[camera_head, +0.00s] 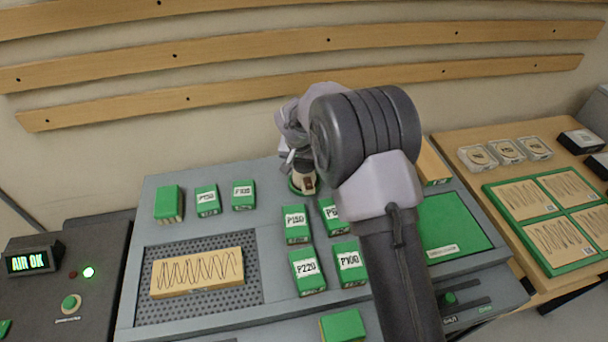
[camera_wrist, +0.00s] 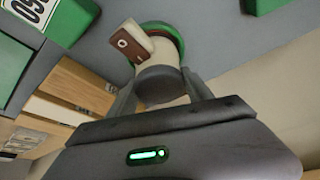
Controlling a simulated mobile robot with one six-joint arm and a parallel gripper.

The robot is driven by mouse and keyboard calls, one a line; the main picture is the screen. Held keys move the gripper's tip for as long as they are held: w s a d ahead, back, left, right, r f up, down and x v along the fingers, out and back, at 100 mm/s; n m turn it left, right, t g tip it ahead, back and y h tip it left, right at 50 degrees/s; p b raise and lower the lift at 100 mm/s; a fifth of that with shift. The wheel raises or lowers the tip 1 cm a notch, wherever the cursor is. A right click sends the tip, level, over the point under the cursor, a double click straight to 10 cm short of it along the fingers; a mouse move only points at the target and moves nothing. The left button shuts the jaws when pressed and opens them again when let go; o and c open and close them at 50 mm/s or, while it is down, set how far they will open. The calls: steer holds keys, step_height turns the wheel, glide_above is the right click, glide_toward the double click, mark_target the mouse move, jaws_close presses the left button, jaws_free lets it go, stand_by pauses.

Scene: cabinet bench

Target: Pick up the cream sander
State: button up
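The cream sander (camera_head: 304,181) stands upright on the back part of the grey bench, partly hidden behind my arm. It has a cream body, a brown-and-white label and a green base ring. In the wrist view the sander (camera_wrist: 160,52) shows its dark round cap towards me. My gripper (camera_wrist: 158,85) has one finger on each side of the cap, with what look like narrow gaps. It appears open around the sander's upper part. In the head view my gripper (camera_head: 292,135) is at the sander's top, its fingers mostly hidden.
Green-and-white grit boxes (camera_head: 296,224) stand in front of the sander. A sanded wood block (camera_head: 197,272) lies on a perforated plate at left. A green pad (camera_head: 452,226) lies right of my arm. Wooden rails (camera_head: 300,83) cross the wall behind. A wooden table (camera_head: 455,142) is at right.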

jaws_close()
step_height(320, 180, up, 10)
steer(key=p, duration=0.3)
